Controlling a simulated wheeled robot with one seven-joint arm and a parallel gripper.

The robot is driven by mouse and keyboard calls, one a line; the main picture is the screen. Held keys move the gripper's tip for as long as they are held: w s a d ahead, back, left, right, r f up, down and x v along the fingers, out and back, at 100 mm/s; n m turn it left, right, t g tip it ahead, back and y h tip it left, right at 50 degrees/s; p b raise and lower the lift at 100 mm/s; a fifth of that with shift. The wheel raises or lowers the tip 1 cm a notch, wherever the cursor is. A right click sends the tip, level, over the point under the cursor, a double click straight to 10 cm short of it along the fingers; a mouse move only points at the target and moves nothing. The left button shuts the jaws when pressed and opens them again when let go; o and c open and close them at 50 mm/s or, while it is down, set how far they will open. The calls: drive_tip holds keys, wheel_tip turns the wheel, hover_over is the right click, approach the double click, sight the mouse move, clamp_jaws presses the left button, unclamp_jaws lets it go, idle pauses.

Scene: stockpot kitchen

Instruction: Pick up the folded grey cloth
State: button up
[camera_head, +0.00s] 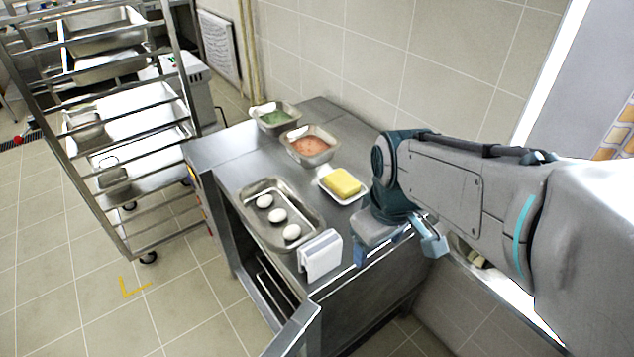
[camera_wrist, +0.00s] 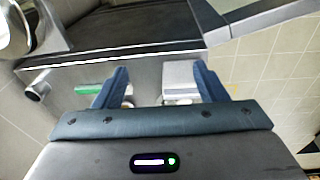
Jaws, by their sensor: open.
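The folded cloth (camera_head: 321,256) is pale grey-white with grey stripes. In the head view it sits at the front edge of the steel counter, close to the near end of the egg tray. My gripper (camera_head: 398,252) is open and empty, to the right of the cloth and apart from it, near the counter's edge. In the wrist view the two blue fingers of my gripper (camera_wrist: 160,78) are spread. A pale block-like shape (camera_wrist: 180,76), which looks like the cloth, shows beyond and between them, nearer the right finger.
The steel counter (camera_head: 228,150) holds a tray (camera_head: 245,200) with three eggs, a yellow block (camera_head: 341,182) on a white dish, a pan of orange food (camera_head: 310,147) and a pan of green food (camera_head: 276,118). A rack (camera_head: 105,195) stands left. A door (camera_head: 293,330) stands open below.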

sight(322, 244)
drive_tip(key=w+a+n, duration=0.2)
drive_tip(key=n, duration=0.3)
drive_tip(key=w+a+n+g, duration=0.1)
drive_tip(key=w+a+n, duration=0.2)
drive_tip(key=n, duration=0.3)
drive_tip(key=w+a+f+n, duration=0.1)
drive_tip(key=w+a+n, duration=0.2)
drive_tip(key=n, duration=0.2)
drive_tip(key=shift+a+f+n, duration=0.1)
drive_tip(key=shift+a+n, duration=0.05)
drive_tip(key=shift+n, duration=0.25)
drive_tip(key=shift+w+a+f+n+g, duration=0.2)
drive_tip(key=shift+a+f+n+g, duration=0.15)
drive_tip(key=shift+n, duration=0.35)
wheel_tip(322, 244, down, 8)
drive_tip(key=shift+a+f, duration=0.1)
drive_tip(key=shift+w+a+f+p, duration=0.1)
drive_tip(key=shift+f+p, duration=0.15)
drive_tip(key=shift+f, duration=0.65)
drive_tip(key=shift+w+f+p, duration=0.15)
drive_tip(key=shift+f+p, duration=0.15)
drive_tip(key=shift+f, duration=0.55)
drive_tip(key=shift+w+a+f+p, duration=0.1)
drive_tip(key=shift+f+p, duration=0.15)
drive_tip(key=shift+f, duration=0.65)
drive_tip(key=c, duration=1.2)
drive_tip(key=shift+o, duration=0.2)
drive_tip(key=shift+r, duration=0.2)
